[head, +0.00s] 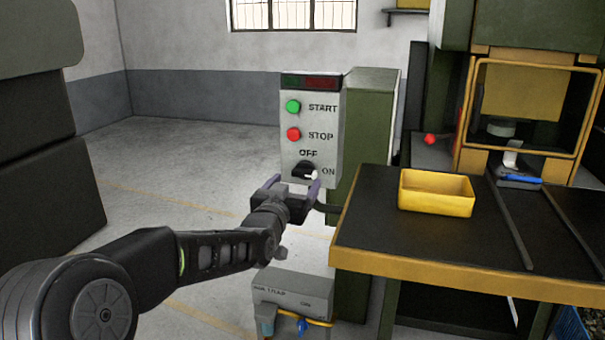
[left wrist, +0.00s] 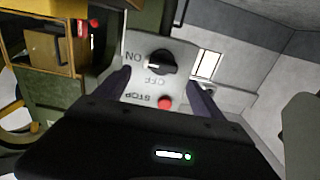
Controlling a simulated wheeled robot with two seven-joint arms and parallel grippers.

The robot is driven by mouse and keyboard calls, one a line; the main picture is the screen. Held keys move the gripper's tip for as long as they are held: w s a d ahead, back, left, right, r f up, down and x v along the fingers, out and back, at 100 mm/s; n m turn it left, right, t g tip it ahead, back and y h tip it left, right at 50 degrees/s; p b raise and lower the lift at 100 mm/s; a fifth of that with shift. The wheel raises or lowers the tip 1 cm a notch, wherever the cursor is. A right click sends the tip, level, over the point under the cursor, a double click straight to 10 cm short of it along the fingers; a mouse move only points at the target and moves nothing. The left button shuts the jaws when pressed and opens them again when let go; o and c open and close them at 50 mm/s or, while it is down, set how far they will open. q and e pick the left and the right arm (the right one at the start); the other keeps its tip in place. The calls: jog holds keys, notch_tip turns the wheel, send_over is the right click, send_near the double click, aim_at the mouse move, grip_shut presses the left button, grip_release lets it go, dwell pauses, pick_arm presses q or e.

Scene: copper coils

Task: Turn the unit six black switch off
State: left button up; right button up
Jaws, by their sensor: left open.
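The black rotary switch (head: 303,169) sits low on a grey control panel (head: 290,152), below the green START and red STOP buttons. Its white mark points right, to ON; OFF is printed above it. In the left wrist view the black switch (left wrist: 160,62) shows between the fingers, with the panel upside down and the white mark toward ON. My left gripper (head: 294,188) is open and empty, just in front of and slightly below the switch; it appears apart from it. My right gripper is not in view.
A black table with a yellow edge (head: 440,270) stands right of the panel, bearing a yellow bin (head: 437,193). A yellow-framed press (head: 520,110) stands behind it. A grey box (head: 293,289) is below the panel.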

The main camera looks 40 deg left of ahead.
aim_at(303, 174)
pick_arm(q)
jog(key=p+x, duration=0.1)
jog(key=x, duration=0.5)
jog(key=shift+a+f, duration=0.1)
jog(key=shift+s, duration=0.1)
jog(key=shift+c, duration=0.3)
